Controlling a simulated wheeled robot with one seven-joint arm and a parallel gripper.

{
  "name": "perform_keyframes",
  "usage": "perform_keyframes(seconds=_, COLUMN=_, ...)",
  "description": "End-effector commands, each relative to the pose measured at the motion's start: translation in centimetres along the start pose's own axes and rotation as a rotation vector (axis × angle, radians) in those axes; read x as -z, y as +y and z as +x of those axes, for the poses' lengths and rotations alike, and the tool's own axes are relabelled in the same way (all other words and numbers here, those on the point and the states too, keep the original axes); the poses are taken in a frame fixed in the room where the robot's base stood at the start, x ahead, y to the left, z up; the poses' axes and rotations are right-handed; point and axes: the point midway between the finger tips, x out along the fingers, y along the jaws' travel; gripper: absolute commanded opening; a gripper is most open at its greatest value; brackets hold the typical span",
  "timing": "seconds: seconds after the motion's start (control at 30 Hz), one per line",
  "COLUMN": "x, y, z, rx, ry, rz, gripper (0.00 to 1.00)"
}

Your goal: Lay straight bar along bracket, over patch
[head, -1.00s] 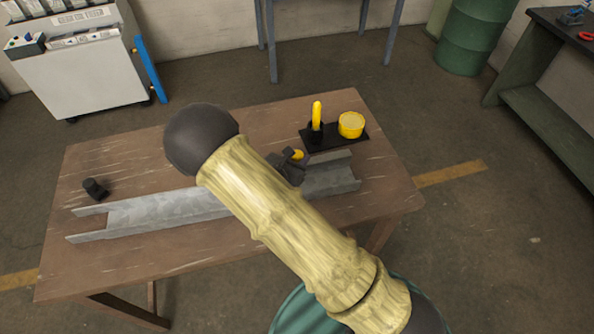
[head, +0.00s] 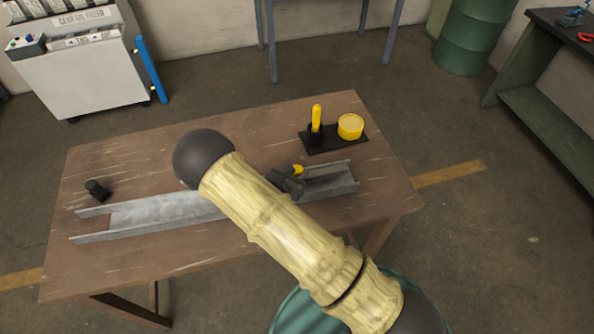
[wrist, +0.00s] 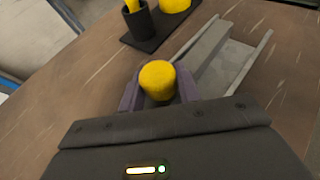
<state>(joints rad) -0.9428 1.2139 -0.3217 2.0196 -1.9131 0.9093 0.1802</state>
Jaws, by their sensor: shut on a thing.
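The bracket is a long grey metal channel (head: 160,212) lying across the wooden table; my arm hides its middle. My gripper (head: 288,182) is over its right part, beyond my arm. It is shut on a yellow round knob (wrist: 158,80), which shows between the fingers in the wrist view. The straight bar appears as a dark grey strip (head: 328,178) running right from the gripper, within the channel's outline. In the wrist view the bar (wrist: 210,50) lies between the channel's walls, nearer the left one. I cannot tell whether it touches the floor. I cannot make out the patch.
A black tray (head: 347,140) behind the channel holds a yellow-handled tool in a black cup (head: 316,128) and a round yellow tin (head: 350,127). A small black object (head: 96,190) stands at the table's left. The table's front left (head: 100,268) is clear.

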Motion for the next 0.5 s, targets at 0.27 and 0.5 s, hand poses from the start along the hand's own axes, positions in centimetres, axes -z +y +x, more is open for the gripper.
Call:
perform_keyframes(seconds=0.27, x=0.05, y=0.04, z=0.13, rx=-0.001, ry=-0.006, rz=0.003, gripper=0.0)
perform_keyframes(seconds=0.5, x=0.51, y=0.04, z=0.32, rx=-0.001, ry=-0.006, rz=0.003, gripper=0.0)
